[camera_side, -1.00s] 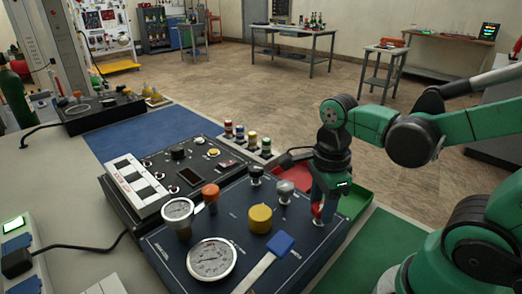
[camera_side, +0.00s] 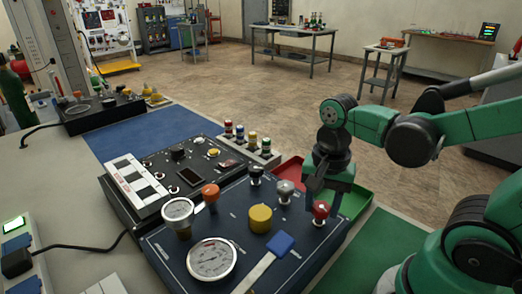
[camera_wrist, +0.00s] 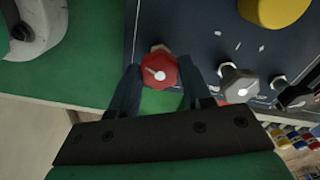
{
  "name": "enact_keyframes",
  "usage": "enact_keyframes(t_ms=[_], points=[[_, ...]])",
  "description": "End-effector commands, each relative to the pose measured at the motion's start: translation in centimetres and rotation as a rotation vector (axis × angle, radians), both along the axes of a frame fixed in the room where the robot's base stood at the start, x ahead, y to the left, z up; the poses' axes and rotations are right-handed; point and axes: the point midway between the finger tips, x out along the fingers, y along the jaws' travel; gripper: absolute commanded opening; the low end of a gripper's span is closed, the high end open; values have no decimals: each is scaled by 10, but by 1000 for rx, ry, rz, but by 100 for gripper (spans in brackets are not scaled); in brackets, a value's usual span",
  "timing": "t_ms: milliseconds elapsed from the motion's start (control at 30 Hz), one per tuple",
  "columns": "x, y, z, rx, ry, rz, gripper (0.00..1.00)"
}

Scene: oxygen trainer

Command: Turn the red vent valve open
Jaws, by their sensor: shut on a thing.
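The red vent valve (camera_side: 320,211) is a red knob at the right edge of the dark blue panel (camera_side: 222,225). In the wrist view the red knob (camera_wrist: 158,72) has a white pointer mark slanting toward the upper left. My gripper (camera_side: 322,192) is down at the knob, with one dark finger on each side of it in the wrist view (camera_wrist: 158,78). It is shut on the red knob, though the contact itself is hard to see. In the side view the knob stands in front of my gripper and its far side is hidden.
A grey knob (camera_side: 285,190) and a black knob (camera_side: 257,173) stand close beside the valve. A yellow knob (camera_side: 260,217), an orange knob (camera_side: 210,192), two gauges and a blue-handled lever (camera_side: 280,243) share the panel. A green tray (camera_side: 357,201) lies behind my gripper.

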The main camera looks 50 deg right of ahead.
Motion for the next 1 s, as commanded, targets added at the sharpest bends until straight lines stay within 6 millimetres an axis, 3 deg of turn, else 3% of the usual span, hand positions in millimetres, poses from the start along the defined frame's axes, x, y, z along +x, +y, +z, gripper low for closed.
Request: enact_keyframes(t_ms=[600,1000], points=[[0,0,0,1,1,574,0],[0,0,0,1,1,834,0]])
